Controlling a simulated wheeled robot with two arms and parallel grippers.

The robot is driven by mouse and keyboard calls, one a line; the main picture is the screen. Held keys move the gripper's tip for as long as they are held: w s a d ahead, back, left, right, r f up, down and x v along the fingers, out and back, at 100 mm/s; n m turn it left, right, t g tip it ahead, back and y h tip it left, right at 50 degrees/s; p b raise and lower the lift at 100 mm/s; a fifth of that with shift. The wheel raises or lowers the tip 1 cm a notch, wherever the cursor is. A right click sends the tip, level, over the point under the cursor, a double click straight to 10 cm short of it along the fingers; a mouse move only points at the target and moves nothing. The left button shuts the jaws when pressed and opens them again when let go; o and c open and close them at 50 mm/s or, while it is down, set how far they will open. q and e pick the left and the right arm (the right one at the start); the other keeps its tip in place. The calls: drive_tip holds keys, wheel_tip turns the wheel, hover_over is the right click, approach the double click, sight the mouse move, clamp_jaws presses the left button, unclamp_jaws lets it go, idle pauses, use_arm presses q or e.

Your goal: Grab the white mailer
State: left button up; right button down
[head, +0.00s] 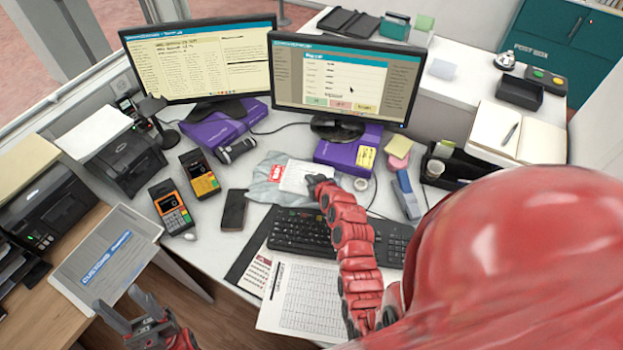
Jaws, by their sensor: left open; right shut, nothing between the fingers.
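The white mailer (263,191) is a pale, crumpled plastic bag lying flat on the counter behind the keyboard. It bears a white printed label and a red sticker. My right gripper (317,182) is at the right edge of the mailer's label, shut with nothing visible between its fingers. I cannot tell whether it touches the mailer. It hides a little of the mailer's right side. My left gripper (135,312) is open and empty at the lower left, below the customs board and well away from the mailer.
A black keyboard (300,232) lies in front of the mailer, with a phone (234,209) to its left. A purple box (340,152) and a monitor (345,85) stand behind. Card terminals (171,207) stand further left. A tape roll (361,184) lies to the right. A customs board (105,258) is lower left.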

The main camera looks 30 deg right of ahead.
drive_tip(key=shift+s+f, duration=0.15)
drive_tip(key=shift+f, duration=0.15)
